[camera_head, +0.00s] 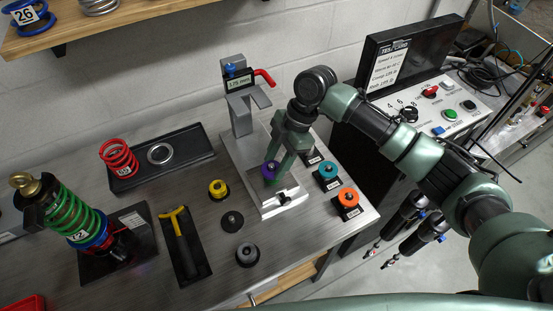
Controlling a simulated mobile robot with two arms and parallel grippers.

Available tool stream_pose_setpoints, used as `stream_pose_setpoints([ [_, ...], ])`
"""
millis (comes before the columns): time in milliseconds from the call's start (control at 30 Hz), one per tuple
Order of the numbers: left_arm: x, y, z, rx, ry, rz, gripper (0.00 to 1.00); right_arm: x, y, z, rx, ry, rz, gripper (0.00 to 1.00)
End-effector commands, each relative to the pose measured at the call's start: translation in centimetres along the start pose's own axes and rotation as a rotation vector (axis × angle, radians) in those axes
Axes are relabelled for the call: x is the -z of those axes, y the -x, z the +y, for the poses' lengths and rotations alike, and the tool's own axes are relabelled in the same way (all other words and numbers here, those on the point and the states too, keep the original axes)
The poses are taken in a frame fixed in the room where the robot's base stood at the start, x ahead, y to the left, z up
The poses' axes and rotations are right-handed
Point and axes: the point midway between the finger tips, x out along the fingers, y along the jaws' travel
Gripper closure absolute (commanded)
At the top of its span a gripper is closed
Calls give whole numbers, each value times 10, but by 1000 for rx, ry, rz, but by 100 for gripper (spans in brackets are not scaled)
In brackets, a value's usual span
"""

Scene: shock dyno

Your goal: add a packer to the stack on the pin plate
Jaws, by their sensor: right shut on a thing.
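My right gripper (280,163) reaches down from the right and is shut on a purple packer (269,171). It holds the packer over the grey base of the metal fixture (242,160); whether the packer touches anything below is hard to tell. A teal packer (328,170) and an orange packer (348,197) sit on small black labelled bases to the right. I cannot tell which part is the pin plate. My left gripper is not in view.
A control box (440,105) and dark screen (412,48) stand behind my right arm. The table's right edge is close.

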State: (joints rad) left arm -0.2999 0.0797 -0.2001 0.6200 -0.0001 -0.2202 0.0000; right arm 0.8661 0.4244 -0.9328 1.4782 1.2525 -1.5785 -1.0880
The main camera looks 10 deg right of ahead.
Motion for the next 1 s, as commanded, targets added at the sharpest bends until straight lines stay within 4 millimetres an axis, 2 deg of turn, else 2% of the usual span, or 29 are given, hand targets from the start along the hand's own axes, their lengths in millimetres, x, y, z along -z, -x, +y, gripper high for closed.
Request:
stream_pose_setpoints([
  [67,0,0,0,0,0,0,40,0,0,0,0,0,0,96],
  [100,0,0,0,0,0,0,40,0,0,0,0,0,0,55],
  [200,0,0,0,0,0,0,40,0,0,0,0,0,0,32],
  [567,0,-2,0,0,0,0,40,0,3,1,-2,0,0,32],
  [1000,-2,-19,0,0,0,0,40,-1,68,1,-3,0,0,32],
])
